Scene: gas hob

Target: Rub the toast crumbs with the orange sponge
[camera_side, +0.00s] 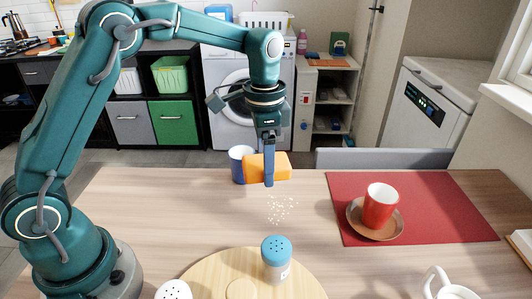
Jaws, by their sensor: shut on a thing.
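The orange sponge (284,165) is held in my gripper (268,182), which is shut on it. One dark finger covers part of the sponge's front. The sponge appears to be above the wooden table, behind the crumbs in the picture; its exact height is hard to tell. The toast crumbs (282,209) lie as a loose pale patch of small bits on the table, below and slightly right of my gripper. The sponge and the crumbs appear apart.
A blue cup (237,164) stands just left of the sponge. A blue-topped shaker (276,258) stands on a round wooden board (204,272) in front of the crumbs. A red cup (380,206) on a brown saucer (362,229) sits on a red mat (447,211). The table (130,212) is clear left of the crumbs.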

